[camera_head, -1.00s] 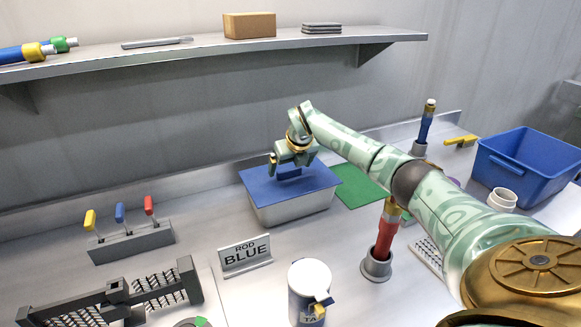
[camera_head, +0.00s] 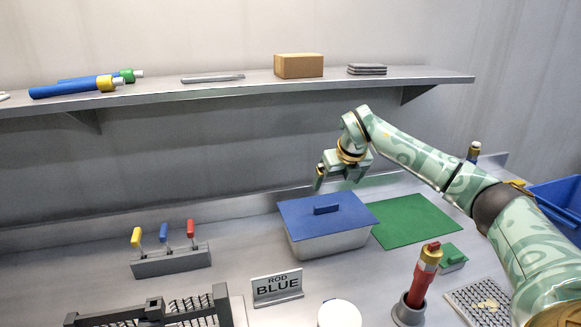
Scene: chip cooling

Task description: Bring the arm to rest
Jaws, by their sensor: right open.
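My right arm comes in from the right, and its gripper (camera_head: 337,181) hangs open and empty above a metal tub (camera_head: 330,243) with a blue lid (camera_head: 296,218). A gap shows between the fingers and the lid's handle (camera_head: 326,209). The lid lies on the tub. My left gripper is not in view.
A green mat (camera_head: 415,220) lies right of the tub. A red rod (camera_head: 424,275) stands in a grey holder below my forearm. A blue bin (camera_head: 560,200) is at the right edge. A shelf (camera_head: 230,89) runs above.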

